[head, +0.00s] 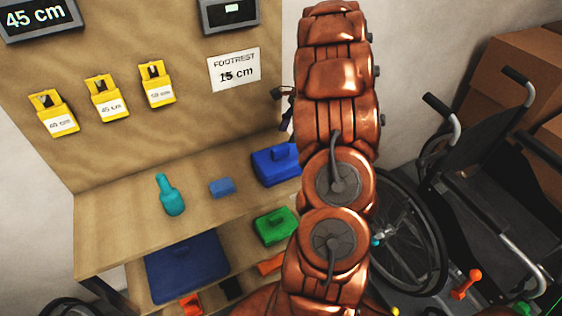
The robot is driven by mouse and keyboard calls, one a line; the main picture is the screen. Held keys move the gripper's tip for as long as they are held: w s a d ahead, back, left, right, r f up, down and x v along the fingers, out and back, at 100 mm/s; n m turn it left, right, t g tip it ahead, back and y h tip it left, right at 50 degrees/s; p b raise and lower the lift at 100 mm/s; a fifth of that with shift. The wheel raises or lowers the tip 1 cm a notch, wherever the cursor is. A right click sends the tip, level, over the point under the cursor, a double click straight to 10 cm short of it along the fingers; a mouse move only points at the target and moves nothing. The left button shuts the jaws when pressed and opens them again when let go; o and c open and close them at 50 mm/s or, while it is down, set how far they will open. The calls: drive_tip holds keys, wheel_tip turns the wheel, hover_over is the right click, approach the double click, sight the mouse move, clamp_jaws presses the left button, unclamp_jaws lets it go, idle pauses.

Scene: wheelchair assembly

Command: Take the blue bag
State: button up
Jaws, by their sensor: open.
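A blue case-like bag with a handle on top (275,166) stands on the upper wooden shelf, just left of my copper-coloured arm. A larger dark blue flat item (187,266) lies on the lower shelf; I cannot tell whether it is a bag. My gripper (283,103) shows only as a small dark part at the left edge of my arm, above and apart from the blue case-like bag. The rest of it is hidden behind the arm. It is open.
On the upper shelf are a teal bottle (170,195) and a small blue block (221,187). A green case (275,226) sits lower. Yellow holders (108,99) hang on the board. A wheelchair (475,190) and cardboard boxes (512,80) stand at the right.

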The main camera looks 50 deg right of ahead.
sight(282, 147)
drive_tip(key=p+x, duration=0.1)
drive_tip(key=x, duration=0.2)
drive_tip(key=p+x, duration=0.1)
drive_tip(key=x, duration=0.2)
drive_tip(key=shift+s+a+r, duration=0.15)
drive_tip(key=shift+a, duration=0.2)
drive_tip(key=shift+a+f+p, duration=0.1)
drive_tip(key=shift+f+p, duration=0.2)
drive_tip(key=shift+f, duration=0.3)
drive_tip(key=shift+c, duration=0.3)
clamp_jaws()
